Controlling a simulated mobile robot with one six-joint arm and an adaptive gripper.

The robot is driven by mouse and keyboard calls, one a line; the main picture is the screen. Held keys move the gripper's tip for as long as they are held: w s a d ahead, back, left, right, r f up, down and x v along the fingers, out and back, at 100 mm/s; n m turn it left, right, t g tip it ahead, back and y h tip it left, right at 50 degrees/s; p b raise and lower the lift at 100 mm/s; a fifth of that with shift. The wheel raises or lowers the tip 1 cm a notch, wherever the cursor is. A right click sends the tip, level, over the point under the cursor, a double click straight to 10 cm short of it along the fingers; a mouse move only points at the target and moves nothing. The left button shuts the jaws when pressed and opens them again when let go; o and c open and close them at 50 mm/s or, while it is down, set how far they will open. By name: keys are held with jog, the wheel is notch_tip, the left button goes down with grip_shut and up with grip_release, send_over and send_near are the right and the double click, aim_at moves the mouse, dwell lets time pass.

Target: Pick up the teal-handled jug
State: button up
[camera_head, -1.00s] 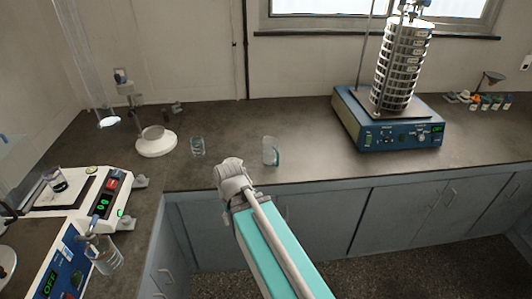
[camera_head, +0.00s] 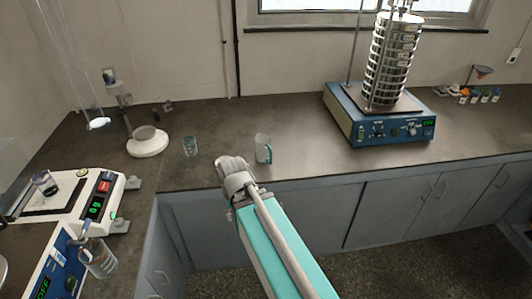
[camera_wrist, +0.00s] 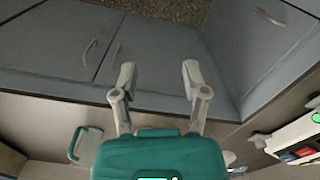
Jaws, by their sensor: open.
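The teal-handled jug (camera_head: 262,148) is a small clear vessel standing upright on the dark bench near its front edge, just beyond the end of my arm in the head view. Its teal handle is on its right side there. In the wrist view the teal handle of the jug (camera_wrist: 75,146) shows at the lower left, beside the gripper body. My gripper (camera_wrist: 157,76) is open and empty, its two fingers spread over the bench edge and cabinet fronts. The jug is not between the fingers. The fingertips are hard to make out in the head view.
A blue sieve shaker (camera_head: 385,122) with a tall sieve stack is at the right. A white-based stand (camera_head: 147,143) and a balance (camera_head: 98,205) are at the left. Bench between jug and shaker is clear.

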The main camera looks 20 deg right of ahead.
jog(key=shift+d+f, duration=0.1)
jog(key=shift+d, duration=0.1)
jog(key=w+d+f+n+t+h+b, duration=0.1)
jog(key=w+d+f+n+h+b, duration=0.65)
jog(key=w+d+n+b, duration=0.35)
jog(key=w+n+t+h+b, duration=0.1)
jog(key=w+n+h+b, duration=0.2)
jog(key=b, duration=0.1)
jog(key=w+r+n+t+h+b, duration=0.1)
jog(key=w+n+h+b, duration=0.2)
jog(key=w+b, duration=0.1)
jog(key=w+r+n+t+h+b, duration=0.1)
jog(key=w+n+t+h+b, duration=0.1)
jog(key=w+n+h+b, duration=0.1)
jog(key=shift+w+a+r+n+h+b, duration=0.25)
jog(key=shift+n+h+b, duration=0.3)
jog(key=shift+b, duration=0.4)
jog(key=shift+d, duration=0.1)
jog(key=shift+d, duration=0.1)
